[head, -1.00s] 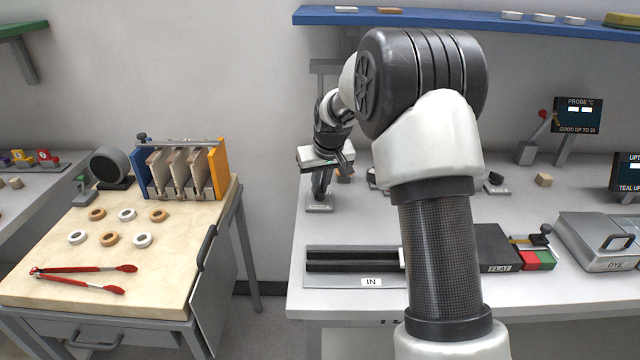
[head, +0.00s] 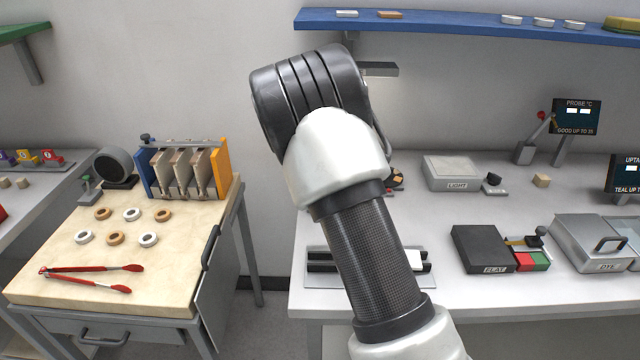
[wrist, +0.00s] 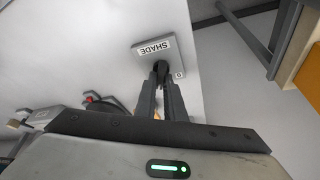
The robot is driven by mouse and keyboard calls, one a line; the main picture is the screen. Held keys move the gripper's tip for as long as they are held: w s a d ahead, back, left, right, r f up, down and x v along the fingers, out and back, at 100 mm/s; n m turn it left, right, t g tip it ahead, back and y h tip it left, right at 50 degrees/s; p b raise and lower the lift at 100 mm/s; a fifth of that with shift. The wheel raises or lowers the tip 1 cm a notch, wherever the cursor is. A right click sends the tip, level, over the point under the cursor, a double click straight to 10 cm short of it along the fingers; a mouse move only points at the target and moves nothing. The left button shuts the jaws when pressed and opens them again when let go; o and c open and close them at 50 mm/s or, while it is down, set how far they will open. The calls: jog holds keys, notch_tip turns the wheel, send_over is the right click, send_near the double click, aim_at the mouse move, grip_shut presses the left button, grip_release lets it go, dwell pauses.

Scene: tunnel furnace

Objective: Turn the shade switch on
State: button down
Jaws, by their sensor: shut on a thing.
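The shade switch (wrist: 160,67) shows in the wrist view as a dark lever on a small grey plate marked SHADE (wrist: 140,54), with a 0 mark (wrist: 179,75) beside it. My gripper (wrist: 161,76) has its two dark fingers closed on the lever's end. The fingers hide part of the lever, so I cannot tell which setting it stands at. In the head view my arm covers both the gripper and the switch.
In the head view a LIGHT box (head: 451,172), a FLAT block (head: 480,248) and a DYE box (head: 595,240) stand on the bench. A wooden-topped table (head: 60,235) with rings and red tongs (head: 92,280) is at the left. A blue shelf (head: 450,20) runs above.

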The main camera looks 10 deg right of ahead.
jog(key=shift+m, duration=0.4)
jog(key=c, duration=1.8)
grip_release()
jog(key=shift+c, duration=0.2)
jog(key=p+v, duration=0.2)
jog(key=v, duration=1.5)
jog(key=shift+a+r, duration=0.15)
jog(key=shift+a, duration=0.05)
